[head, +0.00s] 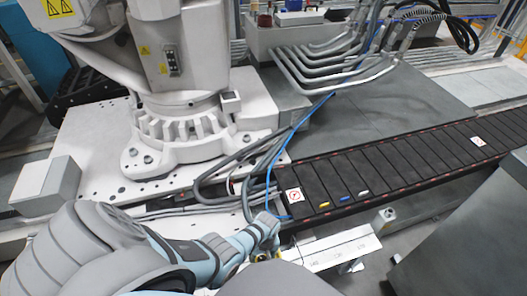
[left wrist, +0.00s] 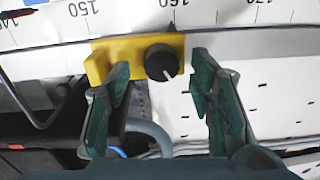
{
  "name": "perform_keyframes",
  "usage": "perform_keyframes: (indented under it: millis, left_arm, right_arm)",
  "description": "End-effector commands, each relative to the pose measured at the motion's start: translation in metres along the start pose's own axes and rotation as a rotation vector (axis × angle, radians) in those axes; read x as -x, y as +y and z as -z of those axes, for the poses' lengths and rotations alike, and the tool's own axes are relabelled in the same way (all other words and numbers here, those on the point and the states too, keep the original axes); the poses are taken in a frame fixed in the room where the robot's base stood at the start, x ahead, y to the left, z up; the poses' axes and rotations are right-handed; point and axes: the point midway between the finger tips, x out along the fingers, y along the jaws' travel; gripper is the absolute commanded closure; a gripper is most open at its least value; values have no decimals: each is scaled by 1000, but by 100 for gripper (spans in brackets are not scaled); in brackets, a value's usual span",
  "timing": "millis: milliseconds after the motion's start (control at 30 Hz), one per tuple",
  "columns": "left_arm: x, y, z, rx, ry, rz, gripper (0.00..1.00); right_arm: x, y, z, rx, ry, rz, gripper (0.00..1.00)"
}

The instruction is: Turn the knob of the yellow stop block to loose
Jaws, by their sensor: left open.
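The yellow stop block (left wrist: 100,58) sits on the white ruler rail (left wrist: 215,12) in the left wrist view, near the 150 to 160 marks. Its round black knob (left wrist: 158,60) faces me, and its white pointer line points down and to the right. My left gripper (left wrist: 156,72) is open, with one green finger on each side of the knob. The left finger overlaps part of the yellow block. I cannot tell whether either finger touches it. In the head view, my left arm reaches the rail at bottom centre and mostly hides the block. My right gripper is not in view.
A dark segmented track (head: 400,165) with small yellow, blue and white pieces runs behind the rail. A large white robot arm base (head: 190,135) stands at the back left. Cables (head: 235,165) hang close to my left arm. A grey cabinet (head: 470,235) stands at right.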

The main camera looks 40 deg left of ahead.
Motion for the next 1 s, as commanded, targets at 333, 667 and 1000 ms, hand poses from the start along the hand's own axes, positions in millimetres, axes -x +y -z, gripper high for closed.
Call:
perform_keyframes:
  millis: [333, 667, 1000]
  left_arm:
    - [77, -1, -2, -1, 1, -2, 51]
    - [108, -2, -2, 0, -2, 1, 51]
    - [108, -1, -2, 0, -2, 1, 51]
  right_arm:
    - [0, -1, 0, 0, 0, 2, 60]
    - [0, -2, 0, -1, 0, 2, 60]
    - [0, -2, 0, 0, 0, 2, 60]
